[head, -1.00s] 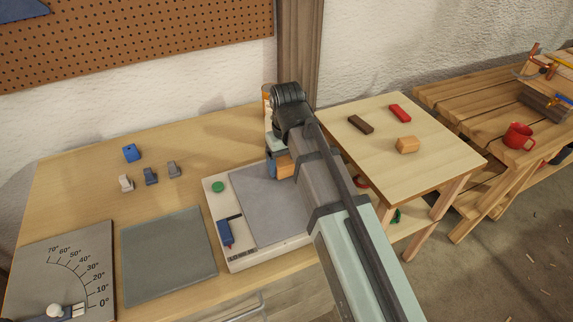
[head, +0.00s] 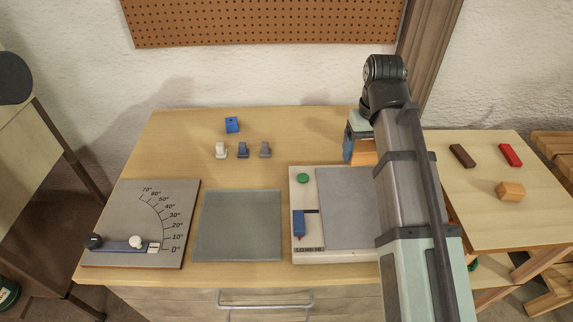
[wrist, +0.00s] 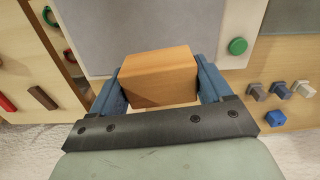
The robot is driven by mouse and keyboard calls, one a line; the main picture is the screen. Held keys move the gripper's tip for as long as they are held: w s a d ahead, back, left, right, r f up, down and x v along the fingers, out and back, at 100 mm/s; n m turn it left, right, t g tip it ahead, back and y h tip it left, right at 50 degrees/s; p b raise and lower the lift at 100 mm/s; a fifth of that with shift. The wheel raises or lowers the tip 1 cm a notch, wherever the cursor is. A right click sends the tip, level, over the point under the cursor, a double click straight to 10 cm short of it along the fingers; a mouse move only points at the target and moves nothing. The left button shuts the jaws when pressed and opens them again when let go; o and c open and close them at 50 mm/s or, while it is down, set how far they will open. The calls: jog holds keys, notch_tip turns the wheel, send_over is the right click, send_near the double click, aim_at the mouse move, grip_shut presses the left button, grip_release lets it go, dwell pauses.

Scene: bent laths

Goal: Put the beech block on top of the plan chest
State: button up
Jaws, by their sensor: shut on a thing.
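My gripper (head: 358,140) is shut on the beech block (wrist: 158,76), an orange-brown wooden block held between two blue fingers. In the head view the block (head: 363,158) shows at the far right corner of the grey pad, partly hidden by my arm. I cannot tell the exact gap beneath it. The plan chest (head: 160,160) is the wide light-wood unit with a drawer front and metal handle below its top. My gripper is over the right part of its top.
The chest top holds a protractor board (head: 130,215), a grey-green plate (head: 240,245), a pale device with a grey pad (head: 345,210), a blue block (head: 232,125) and several small pegs. A side table (head: 460,215) holds dark, red and orange-brown blocks. The back left top is clear.

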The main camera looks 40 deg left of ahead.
jog(key=s+a+f+n, duration=0.2)
jog(key=a, duration=0.8)
jog(key=m, duration=0.3)
send_near(278, 132)
jog(key=shift+f, duration=3.2)
jog(key=shift+f, duration=0.15)
jog(key=o, duration=1)
